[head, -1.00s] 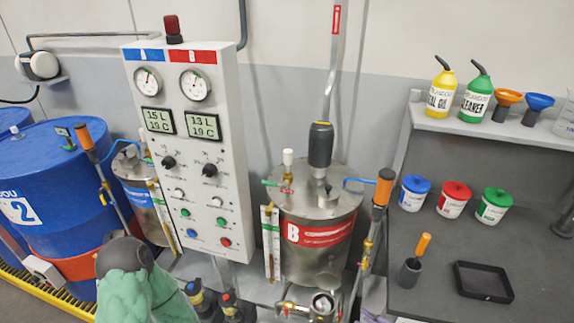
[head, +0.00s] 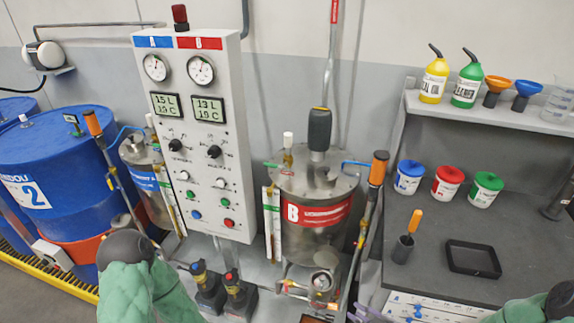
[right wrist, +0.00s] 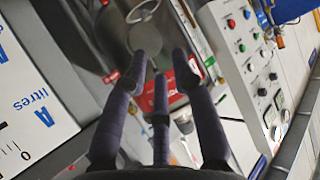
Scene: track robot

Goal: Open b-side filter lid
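The B tank (head: 318,235) is a steel cylinder with a red B label. Below its front, a small round metal fitting (head: 322,281), which looks like the B-side filter, sits among pipes and a valve. In the right wrist view, a round grey metal disc (right wrist: 145,38) with a wire ring lies just beyond my fingertips. My right gripper (right wrist: 160,70) has its fingers spread, with nothing between them. Its purplish fingers barely show at the bottom of the head view (head: 368,314), right of the fitting. My left arm is at lower left; its gripper is out of view.
The control panel (head: 195,140) stands left of the B tank. A tall orange-handled valve rod (head: 379,168) stands right of the tank. A white sheet (head: 430,307) marked A lies at the front of the grey bench (head: 430,235). Two dark pumps (head: 222,290) sit left of the fitting.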

